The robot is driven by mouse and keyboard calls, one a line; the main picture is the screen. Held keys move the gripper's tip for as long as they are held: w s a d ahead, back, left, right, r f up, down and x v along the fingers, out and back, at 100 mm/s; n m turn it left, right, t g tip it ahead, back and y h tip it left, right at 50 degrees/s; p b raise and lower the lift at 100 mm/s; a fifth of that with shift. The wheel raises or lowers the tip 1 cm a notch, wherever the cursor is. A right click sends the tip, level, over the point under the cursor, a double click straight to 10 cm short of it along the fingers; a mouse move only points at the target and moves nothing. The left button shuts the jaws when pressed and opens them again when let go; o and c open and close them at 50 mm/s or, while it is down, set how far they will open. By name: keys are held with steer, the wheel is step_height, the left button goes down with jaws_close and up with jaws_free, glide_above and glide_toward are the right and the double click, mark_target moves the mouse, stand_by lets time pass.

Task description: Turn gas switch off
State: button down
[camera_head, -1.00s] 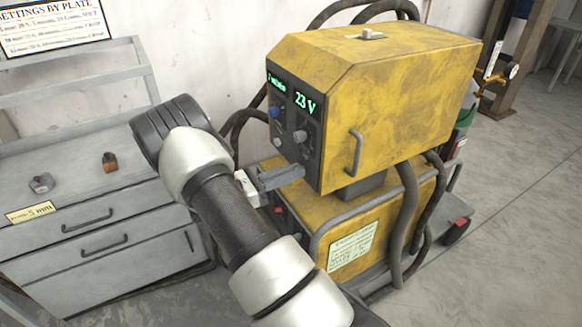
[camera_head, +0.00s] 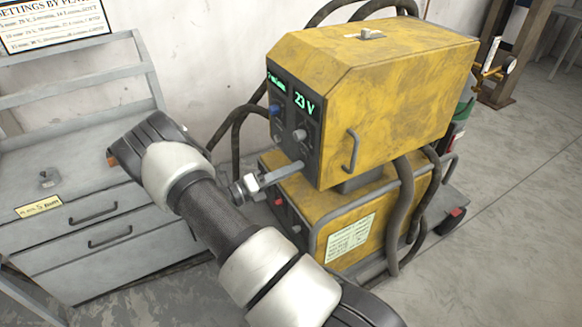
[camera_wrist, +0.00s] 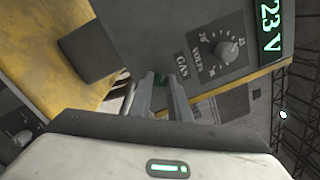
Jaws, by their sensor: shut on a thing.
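The yellow machine (camera_head: 390,95) stands in the middle of the head view, with a dark control panel (camera_head: 296,115) on its left face. The gas switch (camera_wrist: 161,80) shows as a small dark green piece between my fingertips in the wrist view, beside the "GAS" label (camera_wrist: 182,66). My gripper (camera_wrist: 160,86) is shut on it, and the fingers hide most of it. In the head view my gripper (camera_head: 299,166) reaches the panel's lower edge, where the switch is hidden. The switch's exact position cannot be told.
A volts knob (camera_wrist: 226,49) sits close to my fingers, under the green 23 V display (camera_wrist: 271,22). A handle (camera_head: 352,150) juts from the machine's side. Thick hoses (camera_head: 405,200) hang at the right. A grey drawer bench (camera_head: 95,235) stands left.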

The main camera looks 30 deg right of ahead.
steer(key=shift+n, duration=0.6)
steer(key=c, duration=1.7)
jaws_free()
steer(key=shift+o, duration=0.2)
steer(key=a+f+b, duration=0.1)
steer(key=a, duration=1.6)
steer(key=shift+w+a+f, duration=0.2)
steer(key=shift+w, duration=0.25)
steer(key=shift+r, duration=0.1)
